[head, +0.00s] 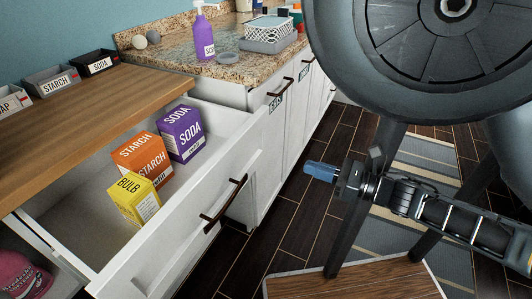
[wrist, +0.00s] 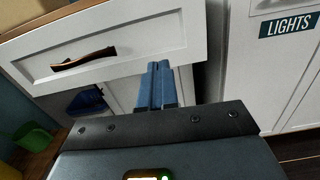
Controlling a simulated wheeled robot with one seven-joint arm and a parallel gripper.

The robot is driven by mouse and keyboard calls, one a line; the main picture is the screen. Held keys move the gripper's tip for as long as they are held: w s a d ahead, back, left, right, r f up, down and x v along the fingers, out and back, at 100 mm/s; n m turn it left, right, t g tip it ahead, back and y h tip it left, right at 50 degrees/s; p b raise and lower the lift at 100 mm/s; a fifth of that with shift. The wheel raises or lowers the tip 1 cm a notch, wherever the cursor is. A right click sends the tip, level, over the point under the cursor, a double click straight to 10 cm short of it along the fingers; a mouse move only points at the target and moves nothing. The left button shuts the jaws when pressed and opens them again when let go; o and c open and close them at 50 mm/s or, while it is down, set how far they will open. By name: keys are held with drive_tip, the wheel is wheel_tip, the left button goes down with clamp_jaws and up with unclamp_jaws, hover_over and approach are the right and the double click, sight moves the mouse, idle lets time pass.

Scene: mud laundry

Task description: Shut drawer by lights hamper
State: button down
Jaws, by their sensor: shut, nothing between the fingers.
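A white drawer (head: 185,235) stands pulled out under the wooden counter, in the left half of the head view. It has a dark curved handle (head: 224,204). Yellow, orange and purple boxes stand in it. In the wrist view the drawer front (wrist: 150,38) fills the upper left, with its handle (wrist: 84,59) at left. My gripper (head: 321,171) is shut and empty, to the right of the drawer front in the head view. In the wrist view its blue fingertips (wrist: 160,75) lie over the drawer's lower edge; contact cannot be told. A white panel with a LIGHTS label (wrist: 289,25) is at right.
A striped rug (head: 410,160) and a wooden stool seat (head: 350,285) are at right. Dark floor (head: 265,245) is clear beside the drawer.

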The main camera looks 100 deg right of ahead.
drive_tip(key=p, duration=0.2)
approach(255, 148)
drive_tip(key=shift+n, duration=0.3)
drive_tip(key=x, duration=0.6)
drive_tip(key=shift+w+d, duration=0.2)
drive_tip(key=shift+w, duration=0.15)
